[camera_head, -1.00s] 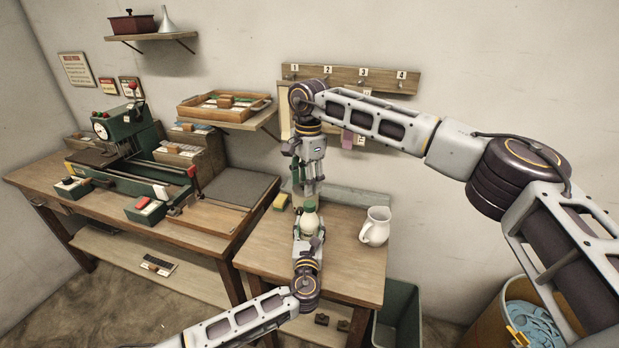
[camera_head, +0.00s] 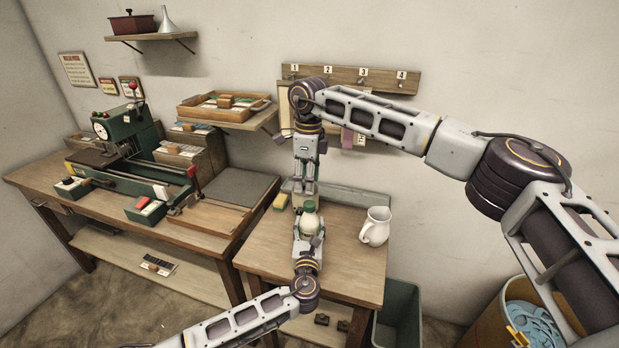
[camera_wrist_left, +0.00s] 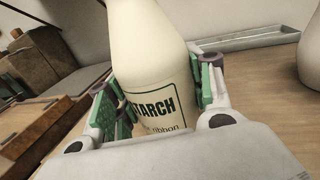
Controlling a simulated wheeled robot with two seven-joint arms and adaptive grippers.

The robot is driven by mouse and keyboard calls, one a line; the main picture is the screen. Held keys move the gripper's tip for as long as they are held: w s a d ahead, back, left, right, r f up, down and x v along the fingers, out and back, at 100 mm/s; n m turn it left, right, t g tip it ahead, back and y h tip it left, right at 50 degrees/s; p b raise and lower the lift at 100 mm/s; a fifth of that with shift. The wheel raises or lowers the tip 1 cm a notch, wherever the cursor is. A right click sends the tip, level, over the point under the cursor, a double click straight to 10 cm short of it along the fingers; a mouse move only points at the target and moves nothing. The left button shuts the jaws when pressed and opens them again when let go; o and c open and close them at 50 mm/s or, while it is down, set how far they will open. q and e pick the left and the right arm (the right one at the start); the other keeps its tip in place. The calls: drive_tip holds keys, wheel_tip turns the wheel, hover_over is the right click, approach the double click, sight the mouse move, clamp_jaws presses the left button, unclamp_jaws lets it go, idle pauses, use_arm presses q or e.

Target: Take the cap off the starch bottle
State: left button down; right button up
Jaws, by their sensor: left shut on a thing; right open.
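The starch bottle (camera_head: 310,224) is cream-white with a green cap (camera_head: 309,206) and stands upright on the small wooden table (camera_head: 350,268). My left gripper (camera_head: 309,238) is shut on its body from the near side. In the left wrist view the bottle (camera_wrist_left: 155,60) shows its label between the green finger pads (camera_wrist_left: 160,95); its top is cut off there. My right gripper (camera_head: 304,198) points down just above the cap, open. Whether its fingertips touch the cap I cannot tell.
A white jug (camera_head: 376,226) stands right of the bottle. A yellow sponge (camera_head: 281,201) lies behind it to the left. A bench with a green machine (camera_head: 125,130) is at left. A green bin (camera_head: 399,315) stands below the table's right side.

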drive_tip(key=m, duration=0.8)
drive_tip(key=shift+d+r+m, duration=0.1)
drive_tip(key=shift+m, duration=0.2)
drive_tip(key=m, duration=0.3)
drive_tip(key=shift+w+d+m, duration=0.1)
drive_tip(key=shift+m, duration=0.3)
drive_tip(key=m, duration=0.7)
drive_tip(key=shift+d+m, duration=0.1)
drive_tip(key=shift+m, duration=0.3)
drive_tip(key=m, duration=0.4)
drive_tip(key=shift+m, duration=0.3)
drive_tip(key=m, duration=0.3)
drive_tip(key=shift+m, duration=2.4)
